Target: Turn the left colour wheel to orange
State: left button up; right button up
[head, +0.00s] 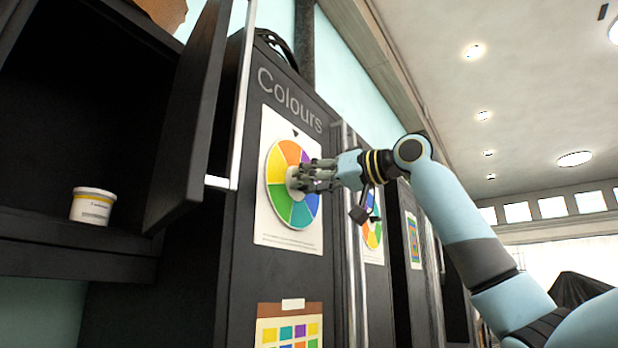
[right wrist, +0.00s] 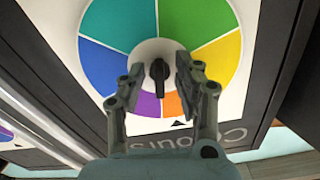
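The left colour wheel (head: 278,198) is a disc of coloured sectors on a white poster under the word "Colours". It also shows in the right wrist view (right wrist: 215,60). A small black triangle (right wrist: 181,125) on the poster points at the wheel's rim by the orange sector, close to purple; it shows in the head view too (head: 295,133). My right gripper (head: 303,178) is at the wheel's centre. In the right wrist view its two fingers (right wrist: 160,72) stand on either side of the black knob (right wrist: 157,80), with visible gaps. My left gripper is not in view.
A second colour wheel (head: 373,232) is on the panel to the right. An open dark cabinet door (head: 190,120) juts out at the left, beside a shelf with a white and yellow tub (head: 92,205). A colour chart (head: 289,328) hangs below the wheel.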

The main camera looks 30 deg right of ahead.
grip_shut()
dwell(0.3)
jog(key=m+p, duration=0.1)
jog(key=m, duration=0.2)
dwell(0.4)
